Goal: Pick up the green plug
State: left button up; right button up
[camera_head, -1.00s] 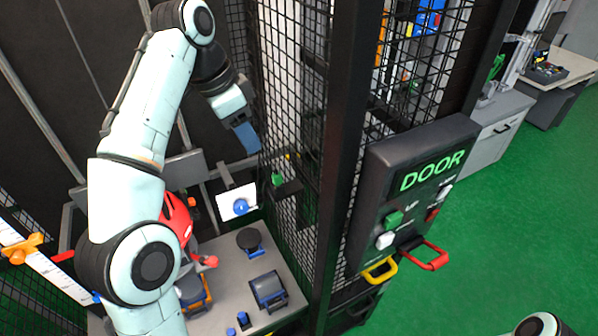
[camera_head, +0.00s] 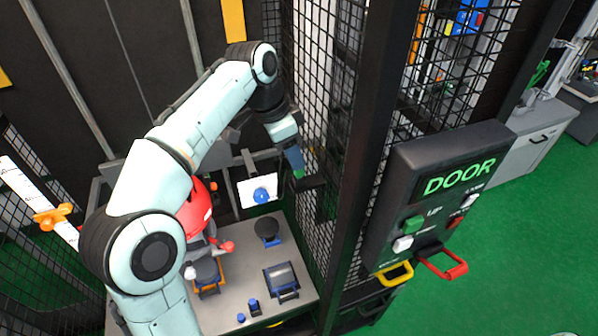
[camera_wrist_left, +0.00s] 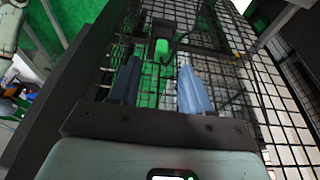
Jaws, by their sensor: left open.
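The green plug (camera_wrist_left: 161,50) shows in the left wrist view as a small green cylinder, ahead of and between the two blue fingers. In the head view the green plug (camera_head: 299,174) sits at a dark bracket on the mesh wall, right at the tip of my left gripper (camera_head: 295,162). My left gripper also shows in the left wrist view (camera_wrist_left: 160,68), with its fingers spread apart and nothing held. The gap from fingertips to plug is small, but I cannot tell whether they touch. My right gripper is not in view.
A black mesh cage wall (camera_head: 325,80) and dark post (camera_head: 375,120) stand close to the right of the gripper. A DOOR control box (camera_head: 440,195) hangs outside. Below is a grey table (camera_head: 225,290) with blue and black parts, and a red-helmeted figure (camera_head: 195,212).

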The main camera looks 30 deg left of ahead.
aim_at(299, 175)
pick_arm(q)
jog(key=x, duration=0.4)
jog(key=shift+w+f, duration=0.15)
jog(key=shift+f, duration=0.15)
jog(key=c, duration=0.9)
jog(key=shift+r, duration=0.1)
